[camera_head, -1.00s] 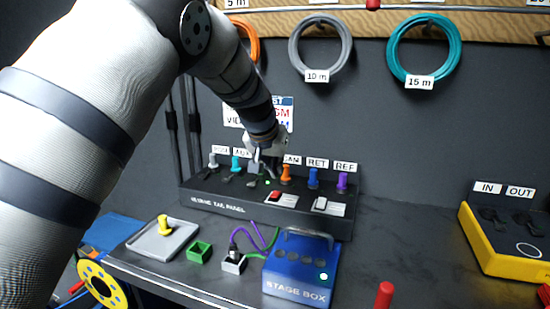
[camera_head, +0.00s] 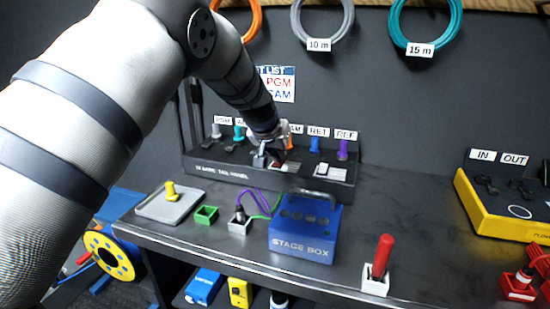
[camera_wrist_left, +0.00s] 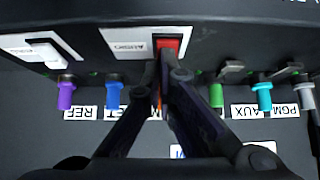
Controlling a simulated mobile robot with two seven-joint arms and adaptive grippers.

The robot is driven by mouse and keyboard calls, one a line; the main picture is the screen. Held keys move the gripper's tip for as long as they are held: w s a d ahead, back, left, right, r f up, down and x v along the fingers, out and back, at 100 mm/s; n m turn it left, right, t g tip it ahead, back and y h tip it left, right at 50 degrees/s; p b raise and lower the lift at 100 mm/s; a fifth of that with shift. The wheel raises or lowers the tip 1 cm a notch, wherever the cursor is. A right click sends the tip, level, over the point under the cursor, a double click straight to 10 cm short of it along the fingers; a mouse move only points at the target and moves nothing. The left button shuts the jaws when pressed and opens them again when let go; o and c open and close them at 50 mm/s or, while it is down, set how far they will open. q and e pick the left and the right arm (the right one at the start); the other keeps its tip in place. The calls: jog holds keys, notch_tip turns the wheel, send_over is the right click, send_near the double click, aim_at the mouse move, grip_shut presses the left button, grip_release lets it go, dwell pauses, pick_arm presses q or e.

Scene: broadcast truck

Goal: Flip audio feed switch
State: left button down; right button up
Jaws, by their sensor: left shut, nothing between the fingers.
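The audio feed switch is a red rocker (camera_wrist_left: 168,44) on a white plate labelled AUDIO (camera_wrist_left: 135,43), on the sloped black tail panel (camera_head: 215,170). My left gripper (camera_wrist_left: 166,62) is shut and empty, its fingertips right at the edge of the red rocker in the left wrist view. I cannot tell whether they touch it. In the head view the left gripper (camera_head: 268,160) is down at the panel and partly hides the switch plate. My right gripper is not in view.
A second, white switch (camera_head: 322,169) sits to the right on the panel. Coloured plugs, such as the purple one (camera_head: 343,149), stand along its back. The blue stage box (camera_head: 300,243), grey tray (camera_head: 160,210) and green holder (camera_head: 206,215) are in front.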

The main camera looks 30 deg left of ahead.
pick_arm(q)
jog(key=shift+s+r, duration=0.35)
jog(key=shift+s, duration=0.55)
jog(key=shift+w+f, duration=0.25)
jog(key=shift+w, duration=0.25)
jog(key=shift+w+f, duration=0.25)
jog(key=shift+w, duration=0.35)
jog(key=shift+w+a+r, duration=0.1)
jog(key=shift+w+r, duration=0.05)
jog(key=shift+w, duration=0.05)
jog(key=shift+w+r, duration=0.1)
jog(key=shift+w, duration=0.2)
jog(key=shift+r, duration=0.1)
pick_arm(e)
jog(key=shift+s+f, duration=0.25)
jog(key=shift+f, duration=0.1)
pick_arm(q)
jog(key=shift+r, duration=0.1)
